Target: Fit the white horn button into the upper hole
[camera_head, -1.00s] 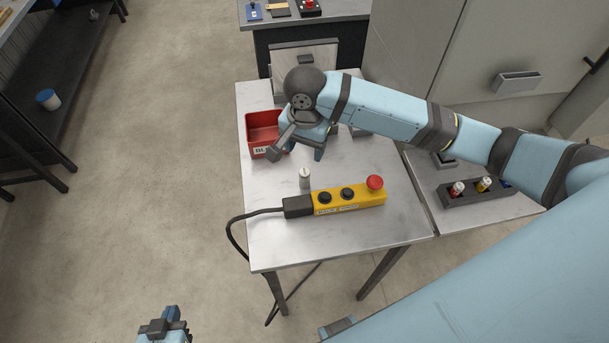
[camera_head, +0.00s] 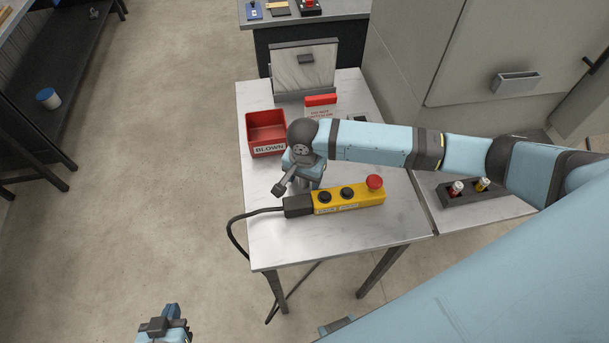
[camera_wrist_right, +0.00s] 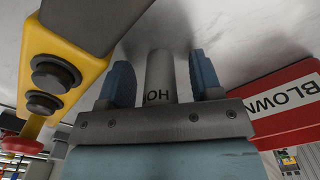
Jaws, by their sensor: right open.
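The white horn button (camera_wrist_right: 158,72) is a pale cylinder with the letters "HO" showing, standing on the table beside the pendant. In the wrist view it is between the two blue fingers of my right gripper (camera_wrist_right: 162,66), which are open with a gap on each side. In the head view my right gripper (camera_head: 304,182) hides most or all of the button. The yellow pendant (camera_head: 332,207) lies on the table with two black buttons and a red mushroom button. I cannot make out an empty hole in it. My left gripper (camera_head: 165,326) is at the bottom edge, away from the table.
A red bin (camera_head: 266,147) labelled "BLOWN" stands behind my right gripper. A red-and-white sign (camera_head: 320,106) and a grey box (camera_head: 303,70) are at the table's back. A dark rack (camera_head: 463,196) holds small cylinders at right. A black cable (camera_head: 240,228) leaves the pendant over the left edge.

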